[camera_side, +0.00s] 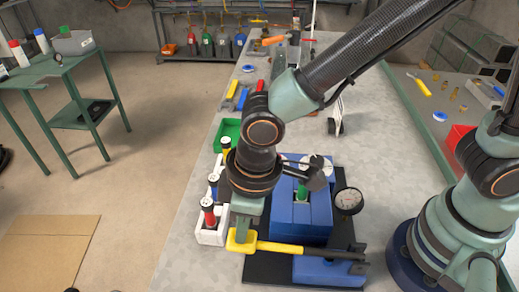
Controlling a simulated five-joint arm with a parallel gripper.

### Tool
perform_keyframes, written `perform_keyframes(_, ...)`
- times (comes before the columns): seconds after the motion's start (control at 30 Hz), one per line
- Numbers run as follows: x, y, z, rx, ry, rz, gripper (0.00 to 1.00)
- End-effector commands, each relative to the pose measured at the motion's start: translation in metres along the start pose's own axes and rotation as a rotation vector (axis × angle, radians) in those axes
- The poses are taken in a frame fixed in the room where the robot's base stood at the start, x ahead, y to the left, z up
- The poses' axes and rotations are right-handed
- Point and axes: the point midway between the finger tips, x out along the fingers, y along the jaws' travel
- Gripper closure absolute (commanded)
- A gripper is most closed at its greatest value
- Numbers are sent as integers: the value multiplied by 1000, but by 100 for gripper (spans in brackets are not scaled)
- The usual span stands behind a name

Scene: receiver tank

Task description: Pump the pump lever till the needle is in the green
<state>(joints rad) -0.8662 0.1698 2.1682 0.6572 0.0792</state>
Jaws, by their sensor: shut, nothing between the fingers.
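The pump lever (295,248) is a yellow bar with a dark sleeve at its right end, lying nearly level in front of the blue tank (300,216). Its left end carries a wide yellow pad (240,243). My gripper (242,228) is shut and empty, pointing down right at this pad; I cannot tell whether it touches. The round dark gauge (348,201) stands at the tank's right side. Its needle and green zone are too small to read. My wrist hides part of the tank's left and top.
A white holder (212,236) with red, blue and yellow-topped cylinders stands close left of my gripper. A green tray (230,131) lies behind it. A black base plate (258,268) carries the pump. The bench's middle behind the gauge is mostly clear.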

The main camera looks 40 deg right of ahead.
Motion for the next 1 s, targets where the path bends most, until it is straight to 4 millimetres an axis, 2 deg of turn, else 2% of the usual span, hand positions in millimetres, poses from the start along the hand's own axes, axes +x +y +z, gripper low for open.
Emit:
perform_keyframes(0.17,-31,0,-4,1,7,0,100)
perform_keyframes(0.4,-86,-1,-8,0,7,-1,100)
perform_keyframes(0.6,-120,-2,-10,0,4,-1,100)
perform_keyframes(0.8,-136,-2,-10,0,1,0,100)
perform_keyframes(1.0,-138,-2,-10,0,-2,0,100)
